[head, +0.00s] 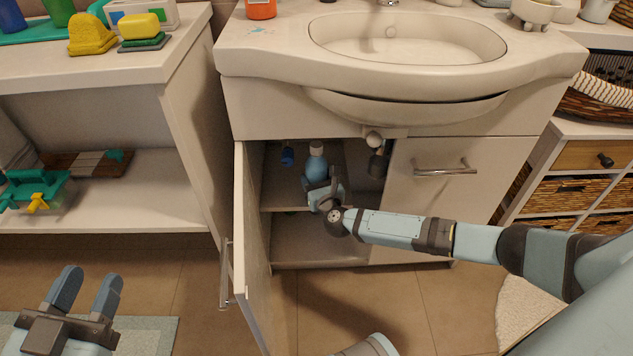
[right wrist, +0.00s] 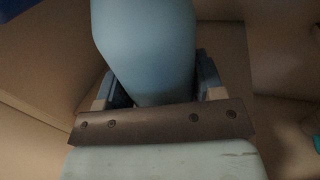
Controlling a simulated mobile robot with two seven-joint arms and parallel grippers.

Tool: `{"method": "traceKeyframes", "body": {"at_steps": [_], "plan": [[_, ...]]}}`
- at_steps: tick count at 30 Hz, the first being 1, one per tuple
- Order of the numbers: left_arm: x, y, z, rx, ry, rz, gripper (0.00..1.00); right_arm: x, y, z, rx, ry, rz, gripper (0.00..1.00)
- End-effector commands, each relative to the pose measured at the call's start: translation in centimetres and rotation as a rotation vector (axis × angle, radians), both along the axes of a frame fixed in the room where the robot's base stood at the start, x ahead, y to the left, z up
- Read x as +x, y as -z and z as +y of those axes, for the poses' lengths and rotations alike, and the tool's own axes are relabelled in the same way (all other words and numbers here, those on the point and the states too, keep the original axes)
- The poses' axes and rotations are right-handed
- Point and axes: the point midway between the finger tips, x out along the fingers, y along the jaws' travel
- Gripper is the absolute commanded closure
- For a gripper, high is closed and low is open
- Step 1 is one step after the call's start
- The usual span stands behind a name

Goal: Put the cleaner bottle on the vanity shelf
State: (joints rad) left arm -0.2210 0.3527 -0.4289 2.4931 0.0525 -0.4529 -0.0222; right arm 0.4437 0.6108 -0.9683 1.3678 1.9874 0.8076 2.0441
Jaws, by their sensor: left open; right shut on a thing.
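The cleaner bottle (head: 317,163), light blue with a pale cap, is upright inside the open vanity cabinet, at its inner shelf (head: 290,188). My right gripper (head: 320,187) reaches into the cabinet and is shut on the bottle. In the right wrist view the bottle's blue body (right wrist: 146,50) stands between the fingers. Whether its base touches the shelf is hidden by the gripper. My left gripper (head: 85,287) is open and empty, low at the left, in front of the left shelf unit.
The open cabinet door (head: 252,250) stands just left of my right arm. A dark blue item (head: 287,157) and the sink's drain pipe (head: 374,140) are near the bottle. An orange bottle (head: 261,9) stands on the sink top. The closed right door (head: 460,200) has a metal handle.

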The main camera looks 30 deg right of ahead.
Motion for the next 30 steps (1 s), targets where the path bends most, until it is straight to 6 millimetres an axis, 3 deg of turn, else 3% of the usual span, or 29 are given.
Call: {"method": "traceKeyframes", "body": {"at_steps": [7, 8, 10, 11, 21, 26, 30], "plan": [[-0.3, 0.0, 0.0, -0.006, 0.001, 0.01, 0.57, 0.0, 0.2, 0.0, 0.0, 0.002, -0.001, 0.78], [-0.4, 0.0, 0.0, -0.007, 0.0, 0.012, 0.57, 0.0, 0.2, -0.1, -0.001, 0.001, 0.0, 0.31], [-0.4, 0.1, -0.1, -0.009, 0.0, 0.016, 0.57, 0.0, 0.2, -0.1, -0.001, 0.001, 0.0, 0.15], [-0.4, 0.2, -0.1, -0.01, -0.001, 0.017, 0.57, 0.0, 0.2, -0.1, -0.001, 0.001, 0.0, 0.12], [-0.1, 0.1, -0.2, -0.017, -0.004, 0.023, 0.57, -0.3, -0.2, 0.0, 0.0, -0.001, 0.001, 0.12], [-0.2, -0.6, -0.3, -0.03, 0.001, 0.052, 0.57, -2.7, -0.2, 0.4, 0.002, -0.001, 0.005, 0.12], [-0.7, -0.5, -0.5, -0.064, 0.008, 0.119, 0.57, -5.7, -0.3, 0.8, 0.001, 0.0, 0.006, 0.12]]}}
